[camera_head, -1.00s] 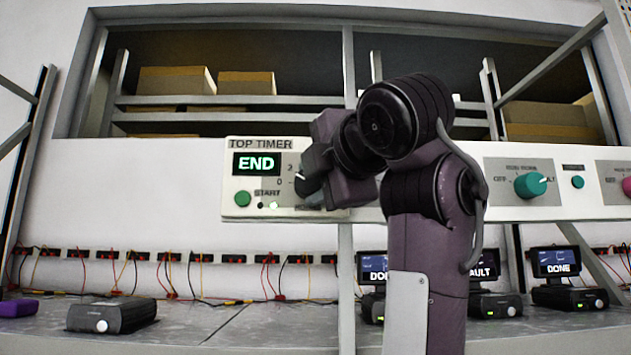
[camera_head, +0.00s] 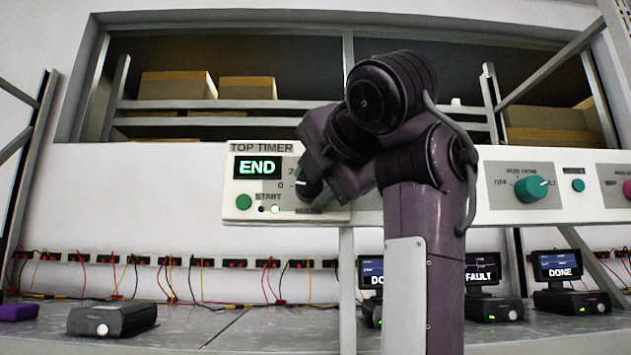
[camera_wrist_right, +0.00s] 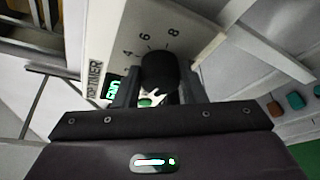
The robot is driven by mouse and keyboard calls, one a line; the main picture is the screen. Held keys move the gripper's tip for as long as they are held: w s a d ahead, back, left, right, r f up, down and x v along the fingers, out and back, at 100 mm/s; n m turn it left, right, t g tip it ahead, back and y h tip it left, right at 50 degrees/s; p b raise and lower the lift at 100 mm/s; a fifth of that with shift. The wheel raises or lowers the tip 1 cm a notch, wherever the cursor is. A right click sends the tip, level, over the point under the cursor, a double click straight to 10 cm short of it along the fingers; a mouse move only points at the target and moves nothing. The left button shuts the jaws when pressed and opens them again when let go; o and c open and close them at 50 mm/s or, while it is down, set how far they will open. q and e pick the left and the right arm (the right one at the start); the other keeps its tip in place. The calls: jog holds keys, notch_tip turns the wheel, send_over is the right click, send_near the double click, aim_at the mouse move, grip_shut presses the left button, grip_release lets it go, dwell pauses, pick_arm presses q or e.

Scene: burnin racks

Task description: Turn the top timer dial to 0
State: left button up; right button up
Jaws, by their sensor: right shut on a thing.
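The top timer panel (camera_head: 240,175) is a pale box on the wall with a green END display (camera_head: 257,167), a green START button (camera_head: 244,202) and a dial scale. The black timer dial (camera_wrist_right: 158,72) shows in the right wrist view between the two fingers, with scale marks 4, 6 and 8 visible around it. My right gripper (camera_wrist_right: 155,92) is shut on the dial. In the head view the gripper (camera_head: 308,188) reaches the panel's right part and hides most of the dial. The dial's pointer reading cannot be told. My left gripper is not in view.
To the right, the long pale panel carries a teal knob (camera_head: 531,188) and a small teal button (camera_head: 578,185). Below is a grey bench (camera_head: 270,325) with dark devices (camera_head: 112,318) and small screens (camera_head: 557,264). Boxes sit on shelves behind.

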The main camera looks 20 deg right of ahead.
jog(key=shift+w+f, duration=0.1)
jog(key=shift+f, duration=0.15)
jog(key=o, duration=1)
jog(key=shift+r, duration=0.15)
jog(key=b+v, duration=0.5)
jog(key=v, duration=0.2)
jog(key=shift+s, duration=0.4)
